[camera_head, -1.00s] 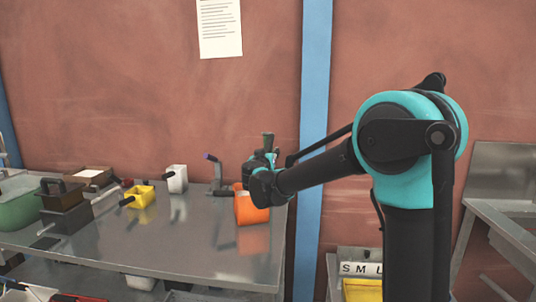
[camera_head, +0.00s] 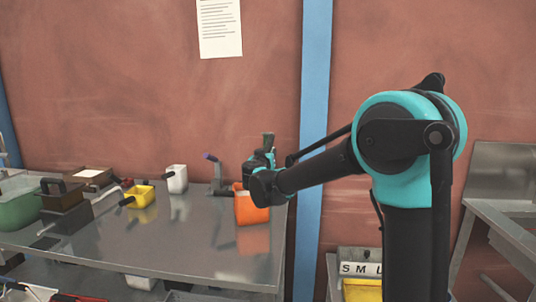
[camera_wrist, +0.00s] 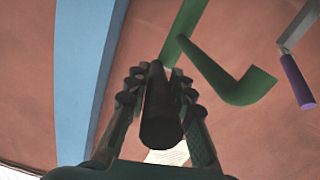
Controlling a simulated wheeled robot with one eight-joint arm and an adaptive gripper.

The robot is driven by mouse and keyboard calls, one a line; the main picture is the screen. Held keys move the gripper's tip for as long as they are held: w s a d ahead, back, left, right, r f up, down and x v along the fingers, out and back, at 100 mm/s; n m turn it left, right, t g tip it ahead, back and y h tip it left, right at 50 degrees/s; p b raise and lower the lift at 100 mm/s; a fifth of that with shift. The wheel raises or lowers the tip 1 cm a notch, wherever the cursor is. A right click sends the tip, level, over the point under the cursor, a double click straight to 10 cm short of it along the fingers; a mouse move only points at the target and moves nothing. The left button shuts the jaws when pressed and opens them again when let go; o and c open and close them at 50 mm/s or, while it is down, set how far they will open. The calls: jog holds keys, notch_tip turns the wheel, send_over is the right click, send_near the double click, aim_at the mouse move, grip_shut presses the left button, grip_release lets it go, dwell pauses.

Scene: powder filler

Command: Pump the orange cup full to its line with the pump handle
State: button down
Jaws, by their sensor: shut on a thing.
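The orange cup (camera_head: 251,209) stands near the right end of the metal table, below and partly behind my wrist; its fill level and line cannot be made out. My gripper (camera_wrist: 158,95) is shut around a dark round handle (camera_wrist: 158,128), which appears to be the pump handle. The handle's top (camera_head: 268,141) stands up above my gripper in the head view. A green post with a bent spout (camera_wrist: 225,82) shows beyond the fingers in the wrist view. The cup does not show in that view.
A lever with a purple grip (camera_head: 210,157) stands just left of the cup. A white cup (camera_head: 176,179), a yellow cup (camera_head: 142,196), dark boxes (camera_head: 66,210) and a green bowl (camera_head: 17,210) stand further left. A blue post (camera_head: 313,120) rises behind my arm.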

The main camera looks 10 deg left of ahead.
jog(key=shift+r, duration=0.1)
jog(key=shift+s+r+g, duration=0.15)
jog(key=shift+r+g, duration=0.45)
jog(key=shift+r, duration=0.25)
notch_tip(320, 180, up, 5)
jog(key=g, duration=0.3)
jog(key=shift+f, duration=0.1)
jog(key=shift+w+r+g, duration=0.2)
jog(key=shift+r+g, duration=0.3)
jog(key=shift+r, duration=0.2)
jog(key=shift+w+r+g, duration=0.15)
jog(key=shift+r+g, duration=0.35)
jog(key=shift+r, duration=0.15)
jog(key=c, duration=1.3)
grip_release()
jog(key=shift+s, duration=0.1)
